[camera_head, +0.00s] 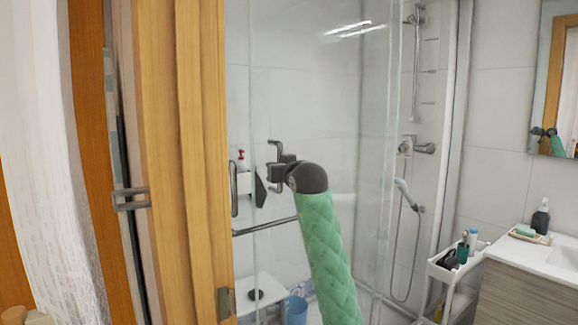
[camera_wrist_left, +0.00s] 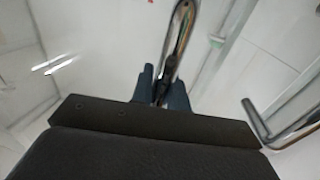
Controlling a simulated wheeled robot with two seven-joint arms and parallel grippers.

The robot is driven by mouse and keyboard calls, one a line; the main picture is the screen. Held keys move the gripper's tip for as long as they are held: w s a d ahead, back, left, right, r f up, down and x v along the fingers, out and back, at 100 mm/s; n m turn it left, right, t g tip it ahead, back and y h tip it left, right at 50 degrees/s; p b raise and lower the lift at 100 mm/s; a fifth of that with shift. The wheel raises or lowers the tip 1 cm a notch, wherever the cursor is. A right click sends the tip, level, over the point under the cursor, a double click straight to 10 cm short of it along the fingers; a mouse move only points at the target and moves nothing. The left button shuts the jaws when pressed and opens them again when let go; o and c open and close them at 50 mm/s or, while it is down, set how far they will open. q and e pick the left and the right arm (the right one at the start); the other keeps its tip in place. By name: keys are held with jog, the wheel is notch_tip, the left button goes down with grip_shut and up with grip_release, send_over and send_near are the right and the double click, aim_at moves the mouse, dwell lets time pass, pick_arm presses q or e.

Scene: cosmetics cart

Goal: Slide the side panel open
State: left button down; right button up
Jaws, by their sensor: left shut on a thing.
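The side panel is clear shower glass (camera_head: 330,100), seen behind the wooden door edge in the head view. My left gripper (camera_head: 276,172) is at the end of the green-sleeved arm, against a grey metal handle (camera_head: 274,147) on the glass. In the left wrist view, the dark fingers (camera_wrist_left: 160,92) are shut around a chrome handle bar (camera_wrist_left: 181,40). The exact contact is partly hidden by the gripper body. I cannot tell from these frames how far the panel stands open. My right gripper is not in view.
A wooden door and frame (camera_head: 185,130) stand close on the left. Another vertical handle (camera_head: 234,188) and a horizontal bar (camera_head: 262,226) are nearby. A white cart (camera_head: 440,272) with bottles and a sink counter (camera_head: 545,258) stand at right. A blue bucket (camera_head: 297,311) is low behind the glass.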

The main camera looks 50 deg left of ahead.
pick_arm(q)
jog(key=shift+s, duration=0.25)
jog(key=c, duration=1.6)
grip_release()
jog(key=shift+c, duration=0.2)
